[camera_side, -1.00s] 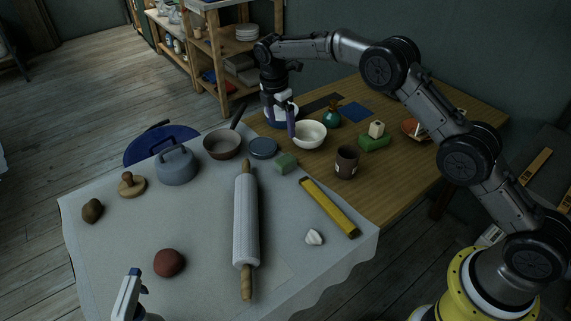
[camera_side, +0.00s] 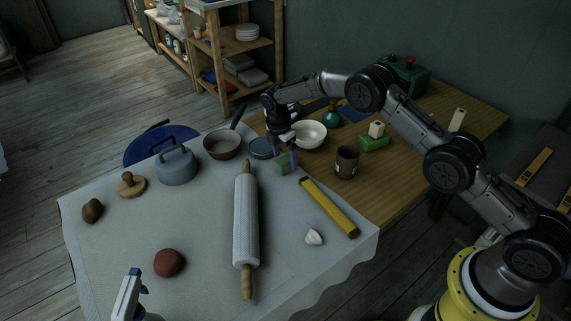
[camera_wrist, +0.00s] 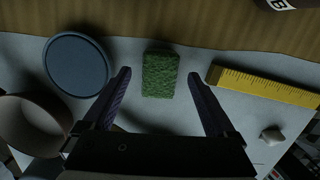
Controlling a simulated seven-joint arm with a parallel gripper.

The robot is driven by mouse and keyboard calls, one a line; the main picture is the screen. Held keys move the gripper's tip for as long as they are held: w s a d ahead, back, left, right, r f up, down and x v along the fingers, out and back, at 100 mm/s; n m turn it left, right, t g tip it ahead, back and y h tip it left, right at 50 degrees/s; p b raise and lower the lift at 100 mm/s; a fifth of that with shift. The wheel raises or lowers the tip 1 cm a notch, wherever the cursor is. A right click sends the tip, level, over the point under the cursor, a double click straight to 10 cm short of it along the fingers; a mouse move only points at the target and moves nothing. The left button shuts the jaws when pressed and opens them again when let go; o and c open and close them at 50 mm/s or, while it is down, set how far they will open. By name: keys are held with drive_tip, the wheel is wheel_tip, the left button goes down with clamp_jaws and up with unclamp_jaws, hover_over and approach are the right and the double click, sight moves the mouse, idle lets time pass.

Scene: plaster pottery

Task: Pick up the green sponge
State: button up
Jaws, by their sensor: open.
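The green sponge (camera_side: 283,166) lies on the grey cloth near its back edge, beside the wooden table area. In the wrist view the sponge (camera_wrist: 161,75) is a rough green block lying between and slightly ahead of the two fingertips. My gripper (camera_side: 286,158) is open, pointing down, right at the sponge in the side view, with its fingers partly covering it. In the wrist view the open fingers (camera_wrist: 160,76) stand on either side of the sponge with gaps on both sides. Nothing is held.
A blue-grey round lid (camera_wrist: 77,65) lies left of the sponge and a yellow ruler (camera_side: 329,207) to its right. A rolling pin (camera_side: 246,225), a brown pan (camera_side: 222,146), a white bowl (camera_side: 309,135) and a dark mug (camera_side: 346,162) stand near. A second green block (camera_side: 374,143) lies on the wood.

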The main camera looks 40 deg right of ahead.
drive_tip(key=shift+d+f, duration=0.15)
drive_tip(key=shift+f, duration=0.65)
drive_tip(key=shift+c, duration=0.2)
drive_tip(key=c, duration=1.4)
drive_tip(key=shift+r, duration=0.1)
